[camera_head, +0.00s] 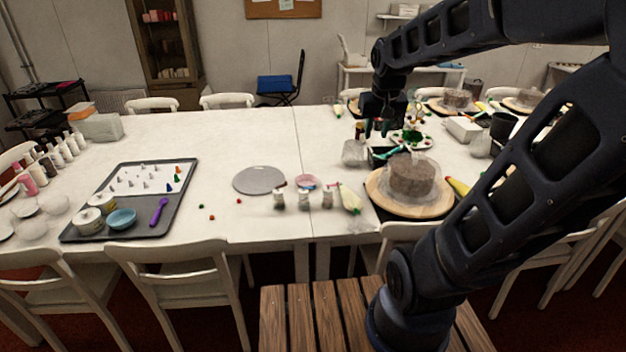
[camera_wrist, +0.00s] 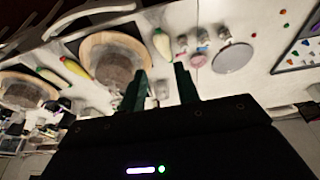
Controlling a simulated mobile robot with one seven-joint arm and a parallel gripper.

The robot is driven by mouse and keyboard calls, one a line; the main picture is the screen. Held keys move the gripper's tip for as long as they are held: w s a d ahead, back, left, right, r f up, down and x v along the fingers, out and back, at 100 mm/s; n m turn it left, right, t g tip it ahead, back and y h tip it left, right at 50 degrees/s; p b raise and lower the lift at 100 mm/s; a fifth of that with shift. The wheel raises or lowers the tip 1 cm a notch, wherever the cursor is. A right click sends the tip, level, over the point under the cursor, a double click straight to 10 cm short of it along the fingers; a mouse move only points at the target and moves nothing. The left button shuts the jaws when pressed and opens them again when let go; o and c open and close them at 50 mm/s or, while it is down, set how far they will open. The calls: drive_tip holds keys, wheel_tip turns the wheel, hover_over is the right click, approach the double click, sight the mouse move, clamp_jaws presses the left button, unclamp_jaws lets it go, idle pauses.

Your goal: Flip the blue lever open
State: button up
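A small black item with a blue-teal bar (camera_head: 386,154) lies on the white table, left of the cake turntable. I cannot tell for sure whether this bar is the blue lever. My gripper (camera_head: 376,127) hangs above the table, behind and higher than this item. In the wrist view, its two dark green fingers (camera_wrist: 160,82) stand apart with nothing held between them. I cannot make out the blue bar in the wrist view; the gripper body hides much of the scene there.
A grey cake stands on a round wooden turntable (camera_head: 378,197) at the table's front edge. A clear container (camera_head: 353,153) is left of the black item. A plate of coloured bits (camera_head: 424,141) lies behind.

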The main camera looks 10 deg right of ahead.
drive_tip(key=w+a+f+g, duration=0.1)
drive_tip(key=w+a+f, duration=0.5)
drive_tip(key=w, duration=0.5)
drive_tip(key=w+a+f+g, duration=0.2)
drive_tip(key=w+a+f, duration=0.2)
drive_tip(key=w+f, duration=0.6)
drive_tip(key=w+a+f, duration=0.1)
drive_tip(key=w+f, duration=0.1)
drive_tip(key=f, duration=0.4)
drive_tip(key=w+a+f, duration=0.1)
drive_tip(key=w+f, duration=0.1)
drive_tip(key=f, duration=0.4)
drive_tip(key=w+a+f, duration=0.1)
drive_tip(key=w+f, duration=0.1)
drive_tip(key=f, duration=0.4)
drive_tip(key=shift+w+a+f, duration=0.15)
drive_tip(key=shift+w+a, duration=0.1)
drive_tip(key=shift+w, duration=0.05)
clamp_jaws()
